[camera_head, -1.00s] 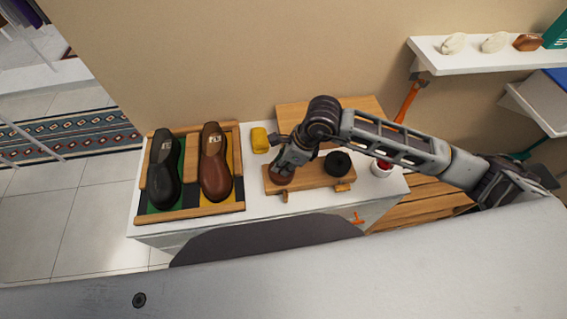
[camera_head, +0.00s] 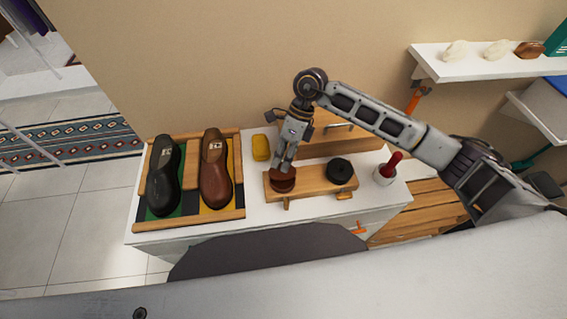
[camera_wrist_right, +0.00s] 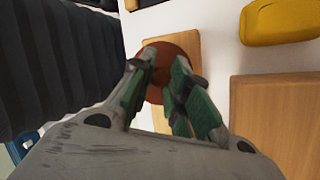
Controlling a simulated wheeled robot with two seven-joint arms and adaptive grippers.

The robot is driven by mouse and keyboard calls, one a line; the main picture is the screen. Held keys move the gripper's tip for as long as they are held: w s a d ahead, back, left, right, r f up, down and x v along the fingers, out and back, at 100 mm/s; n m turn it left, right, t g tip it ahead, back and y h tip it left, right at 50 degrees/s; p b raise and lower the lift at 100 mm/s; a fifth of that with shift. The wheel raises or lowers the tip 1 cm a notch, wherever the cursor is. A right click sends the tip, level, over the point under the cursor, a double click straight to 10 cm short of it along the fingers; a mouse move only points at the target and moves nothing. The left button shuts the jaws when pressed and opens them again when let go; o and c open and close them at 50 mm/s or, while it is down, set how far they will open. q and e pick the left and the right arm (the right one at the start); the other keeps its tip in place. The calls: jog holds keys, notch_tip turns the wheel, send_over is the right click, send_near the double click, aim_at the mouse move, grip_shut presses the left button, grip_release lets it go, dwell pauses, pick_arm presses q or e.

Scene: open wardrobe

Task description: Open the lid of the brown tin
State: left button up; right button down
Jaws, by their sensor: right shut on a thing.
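The brown tin (camera_head: 284,185) sits in the left part of a low wooden stand (camera_head: 311,185) on the white cabinet top. Its round reddish-brown lid also shows in the right wrist view (camera_wrist_right: 186,45), partly hidden by the fingers. My right gripper (camera_head: 284,165) points down over the tin. In the wrist view its fingertips (camera_wrist_right: 168,76) are closed at the middle of the lid, holding it. I cannot tell for sure whether the lid has parted from the tin. My left gripper is not in view.
A black round tin (camera_head: 339,170) stands to the right on the same stand. A white cup (camera_head: 384,177) with a red-handled item is further right. A yellow object (camera_head: 261,147) and a tray of dark and brown shoes (camera_head: 240,206) lie left. A wooden board stands behind.

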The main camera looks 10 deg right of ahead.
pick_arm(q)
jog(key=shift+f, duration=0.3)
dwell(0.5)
